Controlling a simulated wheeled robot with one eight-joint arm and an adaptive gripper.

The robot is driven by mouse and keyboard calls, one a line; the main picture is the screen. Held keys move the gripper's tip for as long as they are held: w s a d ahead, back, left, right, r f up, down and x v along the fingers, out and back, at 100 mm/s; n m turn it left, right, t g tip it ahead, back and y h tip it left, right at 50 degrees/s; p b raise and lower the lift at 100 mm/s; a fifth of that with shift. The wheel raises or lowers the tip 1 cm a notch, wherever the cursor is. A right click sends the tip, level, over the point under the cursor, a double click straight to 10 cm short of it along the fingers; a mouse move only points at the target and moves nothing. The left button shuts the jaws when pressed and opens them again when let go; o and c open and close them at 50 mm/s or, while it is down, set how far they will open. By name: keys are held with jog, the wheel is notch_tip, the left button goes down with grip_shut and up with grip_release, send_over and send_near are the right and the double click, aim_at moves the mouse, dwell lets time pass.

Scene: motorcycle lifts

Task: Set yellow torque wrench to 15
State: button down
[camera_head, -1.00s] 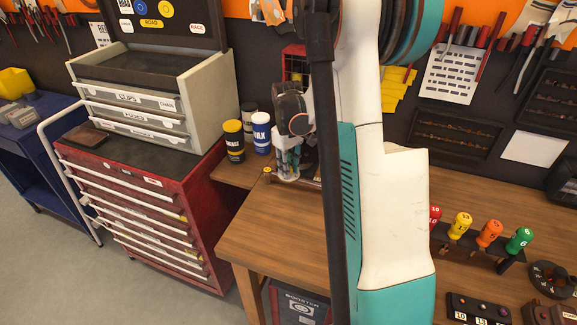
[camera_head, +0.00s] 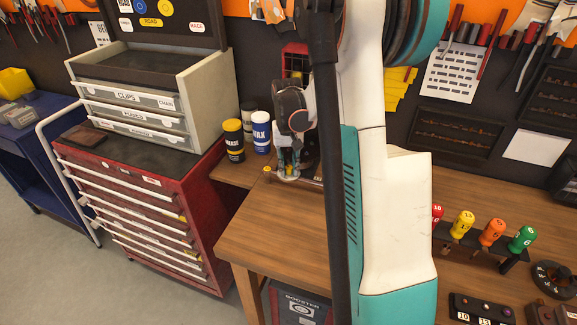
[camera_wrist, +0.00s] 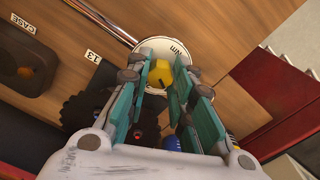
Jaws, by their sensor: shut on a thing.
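In the wrist view a round white dial marked "Nm" (camera_wrist: 185,57) carries a yellow knob (camera_wrist: 158,74). A shiny metal rod (camera_wrist: 104,22) runs from beside the dial towards the upper left. My gripper (camera_wrist: 165,80) has its teal fingers on both sides of the yellow knob and is shut on it. The fingers hide part of the knob and dial, and I cannot read any setting. In the head view my gripper (camera_head: 288,168) is low at the back left of the wooden bench (camera_head: 285,225). The dial is too small there to read.
A red drawer cabinet (camera_head: 150,215) is further left. Numbered coloured screwdrivers (camera_head: 491,232) stand in a rack at the right. In the wrist view a dark toothed disc (camera_wrist: 88,108) lies close to the dial.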

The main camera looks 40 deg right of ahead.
aim_at(288, 167)
jog(key=shift+m, duration=1)
jog(key=c, duration=1.4)
grip_release()
jog(key=shift+o, duration=0.2)
jog(key=shift+r, duration=0.1)
notch_tip(288, 167, up, 12)
jog(key=shift+w+a, duration=0.1)
